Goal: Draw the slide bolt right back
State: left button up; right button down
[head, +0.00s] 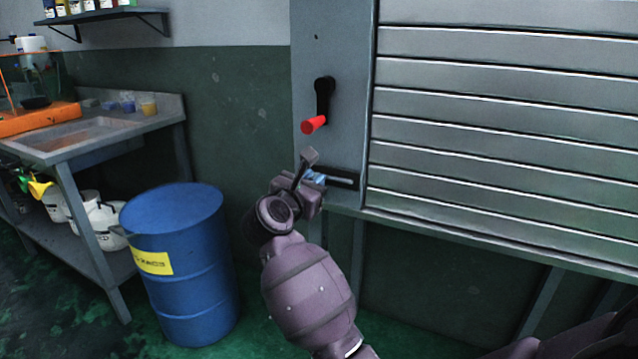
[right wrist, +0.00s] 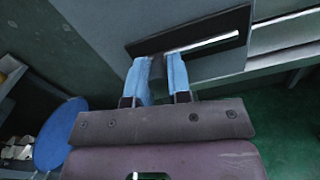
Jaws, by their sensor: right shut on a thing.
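The slide bolt's black slotted plate (head: 350,184) is on the grey panel left of the slatted shutter, below a black lever with a red grip (head: 314,124). It also shows in the right wrist view (right wrist: 146,47). My right gripper (head: 316,178) is at the plate's left part, its blue fingers (right wrist: 159,72) shut on the grey bolt knob (right wrist: 157,70). The knob is near the left end of the slot. The pale open slot runs to the right of the fingers. The gripper hides the plate's left end in the head view. My left gripper is not in view.
A blue drum (head: 180,265) stands on the green floor left of my right arm. A workbench (head: 90,140) with a sink is further left. The slatted shutter (head: 510,130) fills the right, with its frame's lower edge beside the plate.

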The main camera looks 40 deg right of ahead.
jog(key=c, duration=1.1)
grip_release()
jog(key=shift+o, duration=0.2)
jog(key=shift+s+a, duration=0.2)
jog(key=shift+a, duration=0.35)
pick_arm(q)
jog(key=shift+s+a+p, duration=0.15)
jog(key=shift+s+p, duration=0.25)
jog(key=shift+p, duration=0.25)
pick_arm(e)
jog(key=v, duration=0.9)
jog(key=shift+s+a, duration=0.15)
jog(key=shift+a, duration=0.2)
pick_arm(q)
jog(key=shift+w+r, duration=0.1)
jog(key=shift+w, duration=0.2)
